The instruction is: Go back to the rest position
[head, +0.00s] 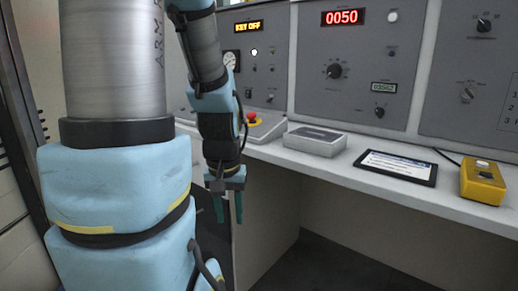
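My gripper (229,219) hangs pointing down in front of the console desk's front edge, left of the picture's middle. Its two teal fingers are apart with nothing visible between them, so it is open and empty. My arm's large blue and metal links fill the left of the head view and hide part of the console behind them.
A desk (346,181) carries a red stop button (251,117), a grey box (315,140), a tablet (397,167) and a yellow box (483,182). Space below the desk looks open.

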